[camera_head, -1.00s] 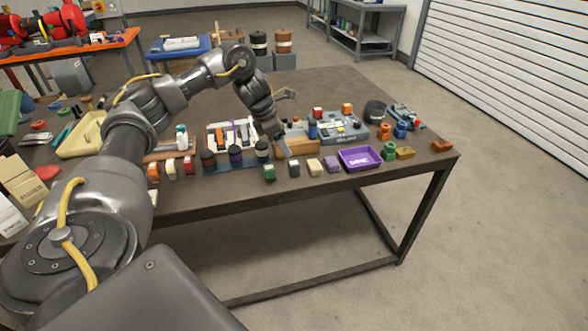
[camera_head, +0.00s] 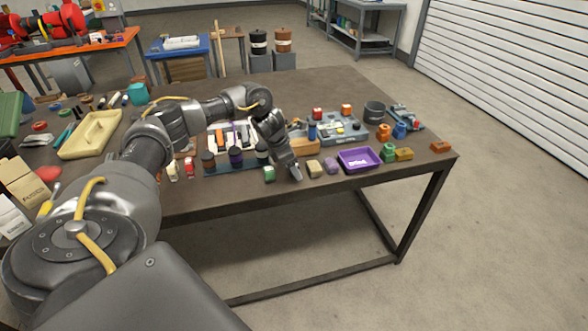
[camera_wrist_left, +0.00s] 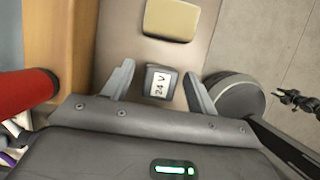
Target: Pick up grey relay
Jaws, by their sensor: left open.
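The grey relay (camera_wrist_left: 160,82), a small dark grey block with a white "24 V" label, sits on the table in the left wrist view. My left gripper (camera_wrist_left: 158,90) is open, with one finger on each side of the relay and a narrow gap visible at each side. In the head view my left gripper (camera_head: 297,176) points down near the table's front edge, between a green block and a beige block. It hides the relay there.
The beige block (camera_head: 314,168) is close on the right, with a purple block (camera_head: 331,166) and purple tray (camera_head: 360,158) beyond. The green block (camera_head: 269,173) is close on the left. A wooden block (camera_wrist_left: 62,40) shows in the wrist view.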

